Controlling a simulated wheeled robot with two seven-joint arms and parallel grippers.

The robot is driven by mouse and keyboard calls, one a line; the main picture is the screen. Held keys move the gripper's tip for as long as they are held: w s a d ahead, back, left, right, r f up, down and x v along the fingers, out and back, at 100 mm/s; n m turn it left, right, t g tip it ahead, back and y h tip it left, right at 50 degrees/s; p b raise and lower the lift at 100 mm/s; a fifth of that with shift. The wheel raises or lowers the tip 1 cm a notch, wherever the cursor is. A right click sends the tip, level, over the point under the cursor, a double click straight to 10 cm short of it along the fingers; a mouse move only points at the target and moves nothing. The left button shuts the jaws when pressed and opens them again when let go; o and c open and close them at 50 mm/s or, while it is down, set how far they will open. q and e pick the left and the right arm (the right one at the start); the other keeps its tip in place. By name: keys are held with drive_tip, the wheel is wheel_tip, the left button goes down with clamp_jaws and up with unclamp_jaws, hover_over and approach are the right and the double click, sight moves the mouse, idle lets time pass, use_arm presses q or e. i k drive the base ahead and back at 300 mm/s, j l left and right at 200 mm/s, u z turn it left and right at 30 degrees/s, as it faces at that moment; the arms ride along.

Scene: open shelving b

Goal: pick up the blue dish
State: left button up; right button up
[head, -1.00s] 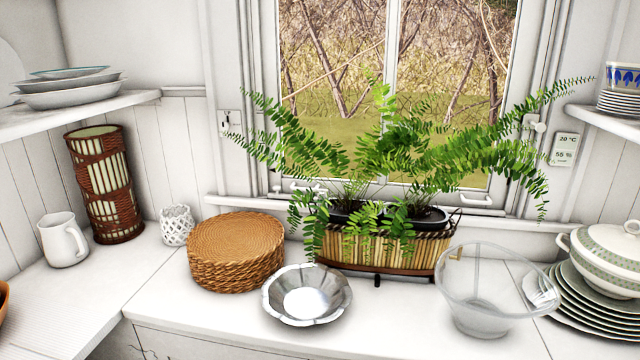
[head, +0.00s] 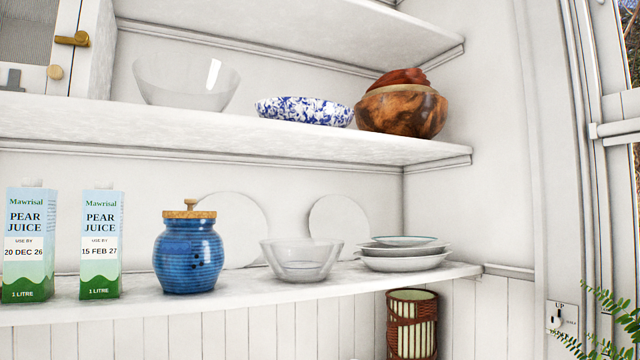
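A blue and white speckled shallow dish (head: 304,111) sits on the upper shelf in the head view. It stands between a clear glass bowl (head: 186,84) on its left and a brown wooden bowl (head: 402,109) on its right. A blue ribbed jar (head: 188,254) with a cork lid stands on the shelf below. Neither of my grippers is in view.
The lower shelf (head: 240,294) holds two pear juice cartons (head: 101,244), a small glass bowl (head: 300,262) and stacked plates (head: 404,262). Another shelf (head: 300,30) hangs above the dish. A brown woven cylinder (head: 411,325) stands below, and a window frame is at right.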

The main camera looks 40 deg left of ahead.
sight(306, 120)
drive_tip(key=l+u, duration=0.2)
drive_tip(key=u, duration=0.25)
drive_tip(key=l+u, duration=0.25)
drive_tip(key=u, duration=0.2)
drive_tip(key=l+u, duration=0.25)
drive_tip(key=u, duration=0.2)
drive_tip(key=l+u, duration=0.2)
drive_tip(key=u, duration=0.25)
drive_tip(key=k+l+u, duration=0.1)
drive_tip(key=u, duration=0.35)
drive_tip(key=l, duration=0.1)
